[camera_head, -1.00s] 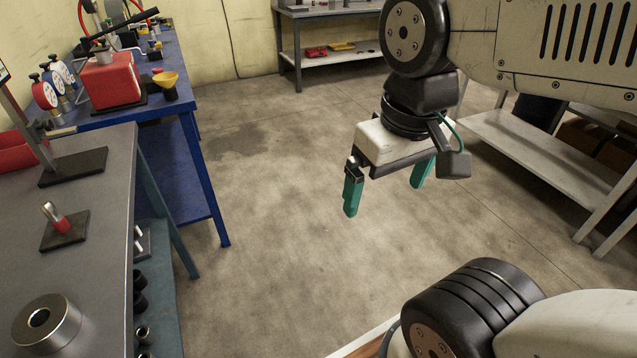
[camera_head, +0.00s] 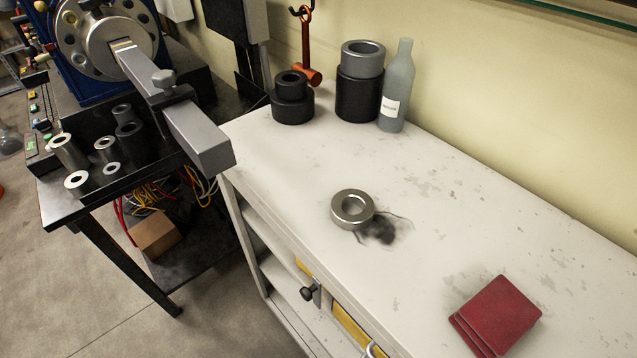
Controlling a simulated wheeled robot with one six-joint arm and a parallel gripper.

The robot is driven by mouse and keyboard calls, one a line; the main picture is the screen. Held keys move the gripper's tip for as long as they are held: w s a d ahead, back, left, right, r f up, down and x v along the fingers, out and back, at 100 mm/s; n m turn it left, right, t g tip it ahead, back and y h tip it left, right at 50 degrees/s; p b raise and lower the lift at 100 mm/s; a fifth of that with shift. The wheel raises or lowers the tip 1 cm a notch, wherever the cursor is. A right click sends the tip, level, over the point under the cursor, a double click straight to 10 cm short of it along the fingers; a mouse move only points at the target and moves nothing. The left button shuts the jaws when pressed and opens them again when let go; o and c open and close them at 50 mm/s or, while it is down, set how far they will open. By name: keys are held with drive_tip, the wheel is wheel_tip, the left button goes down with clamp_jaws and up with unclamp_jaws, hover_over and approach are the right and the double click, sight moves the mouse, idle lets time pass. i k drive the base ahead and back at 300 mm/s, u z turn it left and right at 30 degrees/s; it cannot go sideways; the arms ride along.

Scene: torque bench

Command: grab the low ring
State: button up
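A low, thick steel ring (camera_head: 340,214) lies flat on the white bench top (camera_head: 300,165), near its front edge, beside a dark stain. Its hole faces up. A taller grey ring (camera_head: 362,67) sits on top of a black cylinder (camera_head: 358,96) at the back of the bench. My gripper is not in the current view.
A bottle (camera_head: 398,90) and a stepped black ring stack (camera_head: 292,98) stand at the back by the wall. A machine's grey bar (camera_head: 192,134) juts toward the bench's left end. The bench around the low ring is clear.

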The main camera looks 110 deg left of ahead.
sight(348, 222)
drive_tip(key=u, duration=0.7)
drive_tip(key=k, duration=1.15)
drive_tip(key=u, duration=0.4)
